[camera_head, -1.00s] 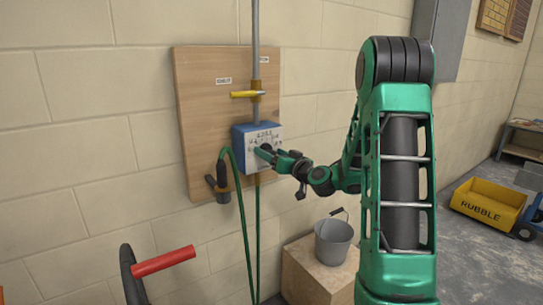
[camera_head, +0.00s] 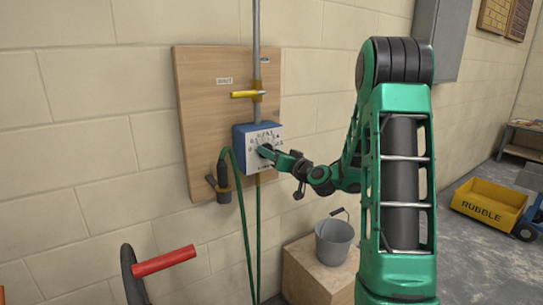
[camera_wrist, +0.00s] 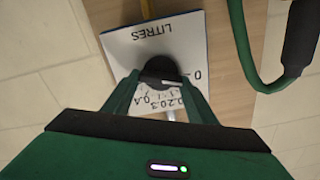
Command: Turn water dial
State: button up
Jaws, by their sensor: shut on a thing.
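The water dial is a dark round knob (camera_wrist: 160,76) on the white numbered face of a blue box (camera_head: 242,139), which is fixed to a wooden board. The face also shows in the wrist view (camera_wrist: 128,45) with the word LITRES and several numbers. My gripper (camera_head: 268,151) reaches the box from the right in the head view. In the wrist view my gripper (camera_wrist: 160,88) has one finger on each side of the knob and is shut on it. The fingers hide part of the knob and the lower numbers.
A yellow valve handle (camera_head: 247,94) sits on the pipe above the box. A green hose (camera_head: 243,215) hangs beside it, with a dark nozzle (camera_head: 221,187) at the left. A grey bucket (camera_head: 333,242) stands on a block (camera_head: 310,275) below my arm.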

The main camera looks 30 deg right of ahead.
jog(key=m, duration=0.7)
jog(key=f+m, duration=0.1)
jog(key=m, duration=1.4)
jog(key=shift+s+d+f+m, duration=0.1)
jog(key=shift+d+f+m, duration=0.1)
jog(key=shift+m, duration=0.1)
dwell(0.4)
jog(key=o, duration=1.1)
jog(key=shift+c, duration=0.2)
jog(key=shift+a, duration=0.1)
jog(key=shift+r, duration=0.1)
